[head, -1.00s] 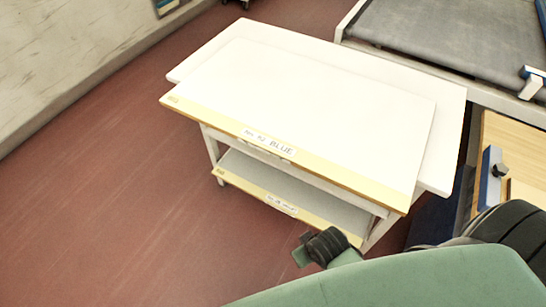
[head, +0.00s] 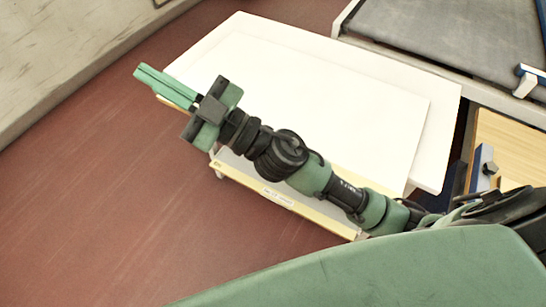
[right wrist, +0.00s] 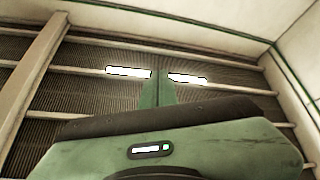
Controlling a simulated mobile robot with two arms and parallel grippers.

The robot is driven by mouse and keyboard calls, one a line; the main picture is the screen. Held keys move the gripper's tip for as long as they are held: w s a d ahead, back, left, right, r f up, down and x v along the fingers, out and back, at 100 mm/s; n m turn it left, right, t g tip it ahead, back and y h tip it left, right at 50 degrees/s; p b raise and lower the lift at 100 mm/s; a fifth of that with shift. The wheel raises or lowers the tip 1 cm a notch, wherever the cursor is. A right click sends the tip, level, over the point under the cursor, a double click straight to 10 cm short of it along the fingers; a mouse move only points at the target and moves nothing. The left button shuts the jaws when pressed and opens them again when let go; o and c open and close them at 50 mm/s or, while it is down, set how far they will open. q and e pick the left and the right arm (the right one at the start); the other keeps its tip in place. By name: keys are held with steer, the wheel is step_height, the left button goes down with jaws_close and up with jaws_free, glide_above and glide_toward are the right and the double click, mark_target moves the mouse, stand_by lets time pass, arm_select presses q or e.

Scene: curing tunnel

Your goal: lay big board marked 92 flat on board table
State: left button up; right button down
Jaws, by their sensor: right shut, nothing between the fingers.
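A big white board (head: 335,105) lies flat on the white board table (head: 442,135), a little askew, with table top showing along its back and right side. Its yellow front edge is mostly hidden behind my right arm, and its label is covered now. My right gripper (head: 148,76) is shut and empty, at or just above the board's front left corner as seen from the head; I cannot tell whether it touches. In the right wrist view its green fingers (right wrist: 157,88) are together, pointing at the ceiling. My left gripper is not in view.
A lower shelf holds another board with a yellow, labelled edge (head: 280,197). A grey conveyor belt (head: 450,40) stands behind at the right, and a wooden surface (head: 510,145) at the right edge. Red floor (head: 90,210) is free at left.

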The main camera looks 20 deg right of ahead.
steer(key=s+a+f+n+g+y, duration=0.2)
steer(key=s+a+f+n+g, duration=0.2)
steer(key=s+a+n+g, duration=0.65)
steer(key=d+f+n+g+h, duration=0.45)
steer(key=f+g+h, duration=0.25)
steer(key=f, duration=0.6)
steer(key=w+d+f+m+t+h, duration=0.1)
steer(key=w+d+f+h, duration=0.25)
steer(key=d, duration=0.45)
steer(key=w+d+f+m+h, duration=0.2)
steer(key=w+d+h, duration=0.1)
steer(key=d+h, duration=0.3)
steer(key=w+d+f+m+t+h, duration=0.1)
steer(key=w+d+f+h, duration=0.2)
steer(key=d, duration=0.6)
step_height(320, 180, down, 10)
steer(key=w+d+p, duration=0.2)
steer(key=d+p, duration=0.1)
steer(key=p, duration=0.1)
steer(key=shift+w, duration=0.3)
